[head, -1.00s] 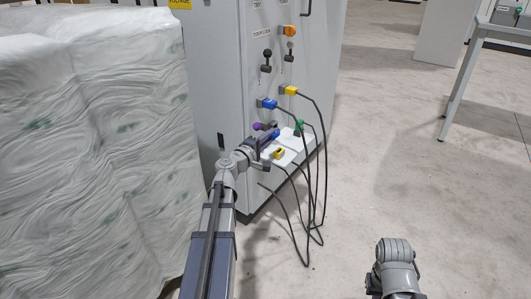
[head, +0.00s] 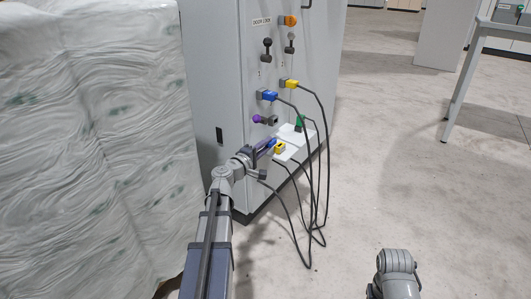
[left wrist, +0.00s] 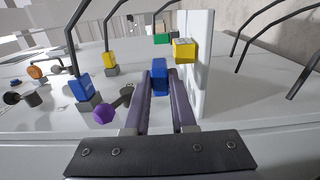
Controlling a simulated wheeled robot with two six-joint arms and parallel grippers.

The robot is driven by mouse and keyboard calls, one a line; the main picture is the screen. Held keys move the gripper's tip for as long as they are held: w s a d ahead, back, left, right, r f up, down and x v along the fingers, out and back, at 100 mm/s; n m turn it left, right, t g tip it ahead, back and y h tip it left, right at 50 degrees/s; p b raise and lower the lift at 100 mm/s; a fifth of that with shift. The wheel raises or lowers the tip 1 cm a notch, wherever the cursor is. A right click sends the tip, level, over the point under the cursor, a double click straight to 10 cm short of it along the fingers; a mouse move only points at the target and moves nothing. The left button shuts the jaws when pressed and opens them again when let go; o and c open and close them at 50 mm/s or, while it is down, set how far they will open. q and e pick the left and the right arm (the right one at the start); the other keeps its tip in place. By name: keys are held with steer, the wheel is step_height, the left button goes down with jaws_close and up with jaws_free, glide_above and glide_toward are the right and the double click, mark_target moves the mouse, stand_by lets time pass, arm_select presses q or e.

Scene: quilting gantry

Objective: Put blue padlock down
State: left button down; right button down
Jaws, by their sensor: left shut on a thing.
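My left gripper (head: 269,146) is shut on the blue padlock (left wrist: 160,79), which sits between its fingertips in the left wrist view. In the head view only a small blue part of the padlock shows. The padlock is beside the white shelf (left wrist: 197,82) on the cabinet front; I cannot tell whether they touch. A yellow padlock (left wrist: 184,49) is on the shelf near it, and also shows in the head view (head: 279,148). My right gripper is out of view; only a grey part of that arm shows at the lower right.
The grey cabinet (head: 222,75) carries a blue plug (head: 269,96), a yellow plug (head: 291,84), a purple knob (head: 257,119) and black levers. Black cables hang in loops close by the shelf. A wrapped white stack (head: 90,150) stands at the left.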

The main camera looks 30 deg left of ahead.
arm_select(q)
steer(key=shift+a+f, duration=0.1)
steer(key=shift+a, duration=0.05)
steer(key=shift+f, duration=0.1)
steer(key=shift+f+b, duration=0.35)
steer(key=shift+f, duration=0.05)
steer(key=c, duration=0.7)
jaws_free()
steer(key=shift+c, duration=0.2)
steer(key=s+r+p, duration=0.1)
steer(key=s, duration=1.1)
steer(key=shift+a, duration=0.45)
